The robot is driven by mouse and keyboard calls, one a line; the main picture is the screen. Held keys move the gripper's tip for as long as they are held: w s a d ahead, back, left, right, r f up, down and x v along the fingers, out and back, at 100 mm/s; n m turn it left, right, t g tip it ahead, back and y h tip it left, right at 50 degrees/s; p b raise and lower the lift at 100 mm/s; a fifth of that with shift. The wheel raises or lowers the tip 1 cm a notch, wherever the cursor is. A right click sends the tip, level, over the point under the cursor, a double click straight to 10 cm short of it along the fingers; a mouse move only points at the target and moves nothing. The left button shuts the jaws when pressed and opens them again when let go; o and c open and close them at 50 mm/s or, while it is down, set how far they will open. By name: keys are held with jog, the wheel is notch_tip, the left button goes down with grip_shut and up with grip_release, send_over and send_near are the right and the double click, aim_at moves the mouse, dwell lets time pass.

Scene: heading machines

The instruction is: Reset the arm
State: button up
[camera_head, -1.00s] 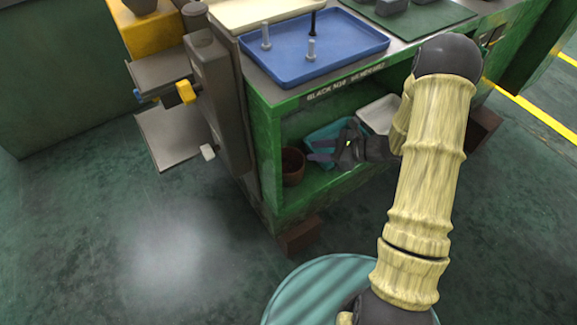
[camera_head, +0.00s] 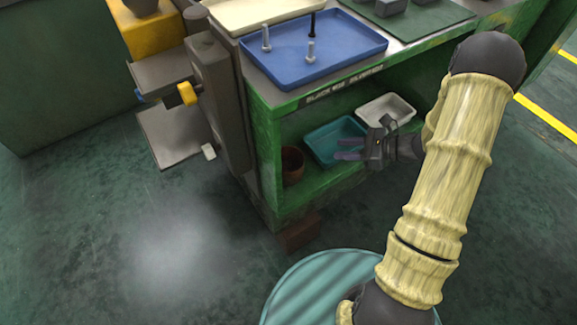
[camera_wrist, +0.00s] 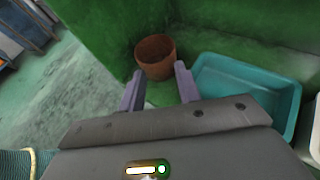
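My gripper (camera_head: 349,149) is in front of the green cabinet's lower shelf, near the teal tray (camera_head: 326,137). Its two purple-grey fingers stand apart with nothing between them. In the wrist view my gripper (camera_wrist: 158,84) is open and empty. Beyond its fingers are a brown pot (camera_wrist: 155,56) and, to the right, the teal tray (camera_wrist: 250,88). My arm has a pale yellow sleeve and bends down from an elbow at the right of the head view.
The green cabinet (camera_head: 262,150) has a blue tray (camera_head: 345,62) with several upright bolts on top. The lower shelf holds the brown pot (camera_head: 292,163) and a white tray (camera_head: 385,108). A grey machine with a yellow part (camera_head: 187,93) stands at left.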

jog(key=shift+w, duration=0.1)
jog(key=s+a+r+n+g+h, duration=0.1)
jog(key=s+r+n+g+h, duration=0.2)
jog(key=s+n+h, duration=0.3)
jog(key=s+r+n+g+h, duration=0.2)
jog(key=s+n+h, duration=0.1)
jog(key=s+n, duration=0.5)
notch_tip(320, 180, up, 34)
jog(key=d+n+t+h+p, duration=0.1)
jog(key=n+t+h+p, duration=0.2)
jog(key=p, duration=2.6)
jog(key=n+h, duration=0.1)
jog(key=n, duration=0.3)
jog(key=shift+s+r+t, duration=0.2)
jog(key=shift+s+t, duration=0.1)
jog(key=shift+t, duration=0.1)
jog(key=shift+d+f, duration=0.1)
